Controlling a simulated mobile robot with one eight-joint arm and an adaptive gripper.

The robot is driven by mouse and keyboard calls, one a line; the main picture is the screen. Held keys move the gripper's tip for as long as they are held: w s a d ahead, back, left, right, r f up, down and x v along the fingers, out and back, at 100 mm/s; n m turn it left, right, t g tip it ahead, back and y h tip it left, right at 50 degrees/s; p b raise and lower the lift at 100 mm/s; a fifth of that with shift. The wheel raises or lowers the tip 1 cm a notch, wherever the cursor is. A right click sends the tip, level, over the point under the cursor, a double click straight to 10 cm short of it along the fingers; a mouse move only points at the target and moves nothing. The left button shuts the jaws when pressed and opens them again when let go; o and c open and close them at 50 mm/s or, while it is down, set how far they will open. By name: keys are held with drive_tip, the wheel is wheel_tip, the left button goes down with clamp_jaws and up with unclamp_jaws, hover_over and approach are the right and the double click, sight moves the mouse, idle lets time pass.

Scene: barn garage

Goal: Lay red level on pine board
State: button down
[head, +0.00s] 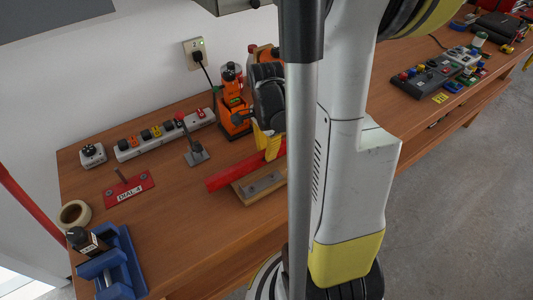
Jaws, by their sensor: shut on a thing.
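The red level (232,174) is a long red bar in the head view, partly hidden at its right end by my arm. My gripper (269,150), black with yellow fingers, points down and is shut on the level. The pine board (243,194) lies on the workbench just in front of the level, with a grey metal plate (263,183) on it. The level overlaps the board's back edge in the picture. I cannot tell whether it touches the board or hangs just above it. The board's right end is hidden.
An orange tool (233,118) stands close behind my gripper. A grey lever on a plate (195,154), a power strip (165,133) and a red "DIAL 4" plate (129,190) lie to the left. A blue vise-like object (119,262) and tape roll (74,213) are at front left. The bench (190,240) is bare in front.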

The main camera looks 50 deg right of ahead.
drive_tip(key=shift+f, duration=0.2)
drive_tip(key=c, duration=1.5)
unclamp_jaws()
drive_tip(key=shift+o, duration=0.2)
drive_tip(key=shift+r, duration=0.15)
